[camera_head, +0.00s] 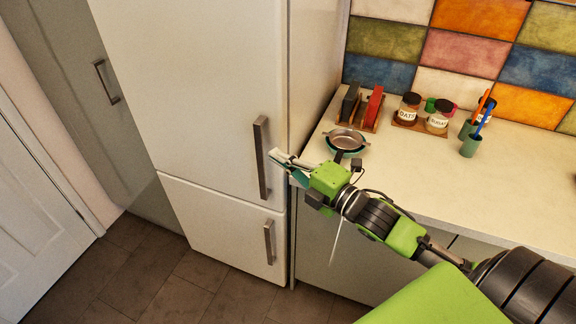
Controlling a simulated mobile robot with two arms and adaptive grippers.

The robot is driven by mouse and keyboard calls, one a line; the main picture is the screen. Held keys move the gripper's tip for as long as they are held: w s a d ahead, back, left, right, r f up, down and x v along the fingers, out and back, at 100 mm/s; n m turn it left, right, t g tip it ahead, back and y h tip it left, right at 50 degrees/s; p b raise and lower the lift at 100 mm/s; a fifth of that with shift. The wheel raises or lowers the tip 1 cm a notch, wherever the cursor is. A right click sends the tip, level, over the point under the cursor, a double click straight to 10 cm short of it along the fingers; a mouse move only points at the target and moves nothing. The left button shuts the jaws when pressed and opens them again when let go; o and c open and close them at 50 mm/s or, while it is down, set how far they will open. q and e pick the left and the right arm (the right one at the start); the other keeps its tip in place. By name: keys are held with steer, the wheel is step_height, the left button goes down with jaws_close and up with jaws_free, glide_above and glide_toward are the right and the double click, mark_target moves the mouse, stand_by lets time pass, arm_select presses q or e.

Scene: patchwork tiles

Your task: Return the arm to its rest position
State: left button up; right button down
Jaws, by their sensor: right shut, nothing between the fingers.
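My right arm, green and black, reaches in from the lower right of the head view. Its gripper (283,160) is shut and empty. In the picture the fingertips lie just right of the long upper handle (262,157) of the white fridge (190,80). I cannot tell whether they touch the fridge's edge. The fridge's upper and lower doors look closed. My left gripper is not in view.
The pale counter (430,170) runs right of the fridge under my arm. On it are a small pan (346,139), a wooden rack (362,114), labelled jars (408,108) and green cups (470,146). A lower handle (269,242) and tiled floor (140,275) lie below.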

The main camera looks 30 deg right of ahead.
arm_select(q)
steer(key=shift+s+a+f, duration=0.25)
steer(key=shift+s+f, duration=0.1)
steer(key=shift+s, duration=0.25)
arm_select(e)
steer(key=shift+v, duration=1.1)
